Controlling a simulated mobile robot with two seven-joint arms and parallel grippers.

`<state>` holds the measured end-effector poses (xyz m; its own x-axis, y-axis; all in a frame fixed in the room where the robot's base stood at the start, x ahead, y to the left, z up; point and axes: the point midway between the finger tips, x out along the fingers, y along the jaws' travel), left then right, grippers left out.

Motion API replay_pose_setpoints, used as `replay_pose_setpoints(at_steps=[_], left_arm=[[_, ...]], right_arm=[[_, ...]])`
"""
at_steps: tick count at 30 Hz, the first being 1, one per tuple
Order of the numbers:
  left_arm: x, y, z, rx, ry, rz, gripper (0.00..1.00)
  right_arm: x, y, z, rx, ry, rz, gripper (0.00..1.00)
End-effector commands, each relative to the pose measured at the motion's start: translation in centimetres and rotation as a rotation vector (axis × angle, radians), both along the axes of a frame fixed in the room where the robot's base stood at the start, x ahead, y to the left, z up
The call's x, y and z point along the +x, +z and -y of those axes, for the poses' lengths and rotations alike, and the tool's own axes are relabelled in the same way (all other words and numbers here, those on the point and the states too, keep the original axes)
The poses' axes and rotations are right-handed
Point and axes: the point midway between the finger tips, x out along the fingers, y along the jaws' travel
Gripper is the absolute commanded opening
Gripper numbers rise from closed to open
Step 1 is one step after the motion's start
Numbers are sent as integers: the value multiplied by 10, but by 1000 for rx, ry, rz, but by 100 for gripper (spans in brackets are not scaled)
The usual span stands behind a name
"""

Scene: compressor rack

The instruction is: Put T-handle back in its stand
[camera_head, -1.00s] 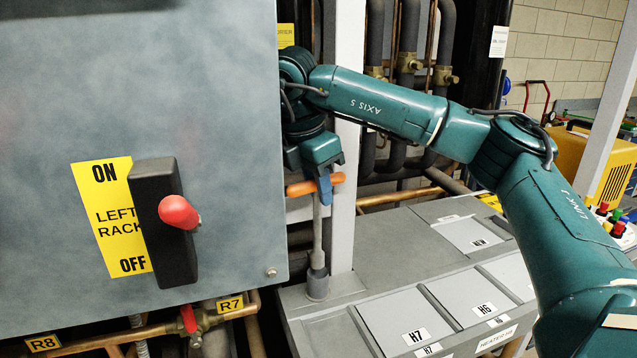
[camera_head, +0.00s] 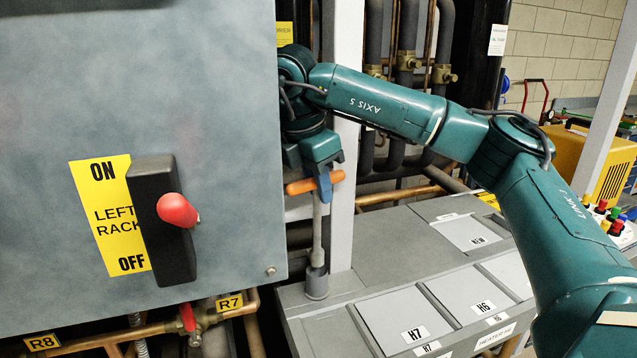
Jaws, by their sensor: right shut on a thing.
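The T-handle has an orange crossbar (camera_head: 300,187) and a grey shaft (camera_head: 317,225) that hangs upright below it. My right gripper (camera_head: 325,186) points down and is shut on the crossbar, with a blue finger showing in front of it. The stand (camera_head: 317,283) is a short grey cylinder at the left end of the grey bench. The shaft's lower end meets the stand's top opening; how deep it sits inside is hidden. My left gripper does not show.
A large grey cabinet (camera_head: 60,60) with a red-knobbed switch (camera_head: 178,210) stands close at left. A pale upright post (camera_head: 346,130) is right behind the handle. The grey bench with lidded compartments (camera_head: 410,320) extends right. Pipes (camera_head: 408,60) run behind.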

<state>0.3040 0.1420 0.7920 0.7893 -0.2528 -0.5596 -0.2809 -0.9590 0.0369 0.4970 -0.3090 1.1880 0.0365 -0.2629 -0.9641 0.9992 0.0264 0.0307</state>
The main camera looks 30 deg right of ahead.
Motion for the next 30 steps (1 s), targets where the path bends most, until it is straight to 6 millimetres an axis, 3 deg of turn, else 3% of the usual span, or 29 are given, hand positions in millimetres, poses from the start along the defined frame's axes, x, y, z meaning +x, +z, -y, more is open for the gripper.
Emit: replay_pose_setpoints(at_steps=[11, 30], left_arm=[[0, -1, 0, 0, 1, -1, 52], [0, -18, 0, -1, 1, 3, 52]], right_arm=[[0, 0, 0, 1, -1, 1, 0], [0, -25, 0, 1, -1, 1, 0]])
